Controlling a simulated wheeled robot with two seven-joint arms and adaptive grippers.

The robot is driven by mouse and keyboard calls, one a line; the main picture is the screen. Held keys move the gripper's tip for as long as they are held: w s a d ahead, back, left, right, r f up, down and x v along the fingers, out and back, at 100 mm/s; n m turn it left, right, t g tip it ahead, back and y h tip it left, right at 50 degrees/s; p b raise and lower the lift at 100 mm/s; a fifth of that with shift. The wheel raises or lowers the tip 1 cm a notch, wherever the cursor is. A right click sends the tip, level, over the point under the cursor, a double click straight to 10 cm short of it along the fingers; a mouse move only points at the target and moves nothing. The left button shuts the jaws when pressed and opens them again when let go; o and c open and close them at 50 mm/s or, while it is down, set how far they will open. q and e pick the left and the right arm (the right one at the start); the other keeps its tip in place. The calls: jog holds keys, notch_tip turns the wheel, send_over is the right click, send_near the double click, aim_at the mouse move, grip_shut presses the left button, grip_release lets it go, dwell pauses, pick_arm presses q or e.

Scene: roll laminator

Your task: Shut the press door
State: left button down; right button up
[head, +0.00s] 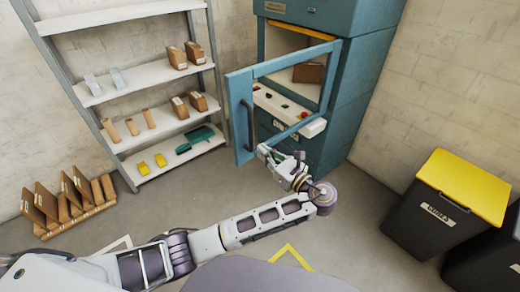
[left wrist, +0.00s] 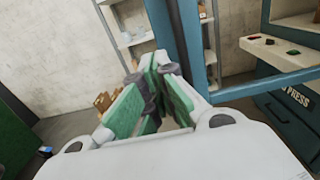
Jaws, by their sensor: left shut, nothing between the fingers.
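The teal press (head: 362,75) stands at the back of the head view. Its windowed door (head: 237,98) is swung open toward the left, with a dark vertical handle (head: 249,125) on its free-edge side. My left gripper (head: 265,153) is at the door's lower edge, near the free corner. In the left wrist view its green-padded fingers (left wrist: 157,92) are shut with nothing between them, and the teal door frame (left wrist: 187,35) rises just beyond them. I cannot tell whether they touch the door. My right gripper is not in view.
A white control shelf with buttons (head: 284,108) juts from the press. A shelving rack (head: 150,75) with small boxes stands left, and a low rack of brown folders (head: 65,205) is on the floor. A yellow-lidded bin (head: 462,188) stands right. Floor before the press is partly clear.

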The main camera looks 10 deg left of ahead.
aim_at(235, 130)
pick_arm(q)
jog(key=x, duration=1.3)
jog(key=shift+a, duration=0.1)
